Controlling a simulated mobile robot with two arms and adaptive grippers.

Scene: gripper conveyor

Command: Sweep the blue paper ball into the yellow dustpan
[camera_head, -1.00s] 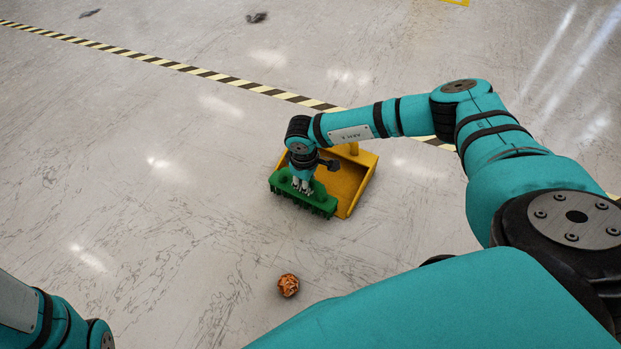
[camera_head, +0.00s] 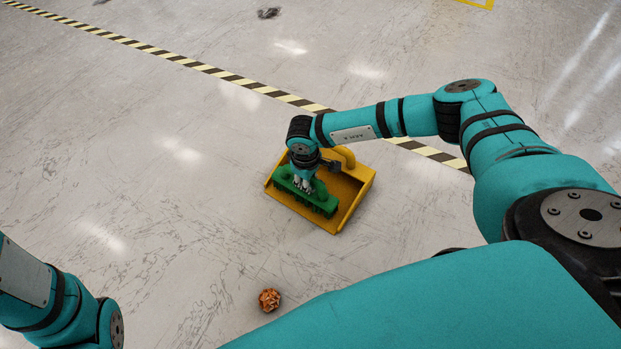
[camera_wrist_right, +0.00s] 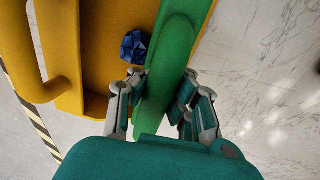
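The blue paper ball (camera_wrist_right: 135,47) is in the right wrist view, over the floor of the yellow dustpan (camera_wrist_right: 108,22) and right beside the green brush (camera_wrist_right: 176,45). It does not show in the head view, where the brush and arm hide that area. My right gripper (camera_wrist_right: 160,88) is shut on the brush, one finger on each side. In the head view, the right gripper (camera_head: 303,184) holds the brush (camera_head: 318,205) over the left part of the dustpan (camera_head: 351,209). My left gripper is out of frame; only part of that arm shows at the lower left.
A crumpled orange-brown ball (camera_head: 269,299) lies on the floor in front of the dustpan. A dark crumpled piece (camera_head: 268,13) lies far back. A black-and-yellow floor stripe (camera_head: 210,71) passes behind the dustpan. The floor to the left is clear.

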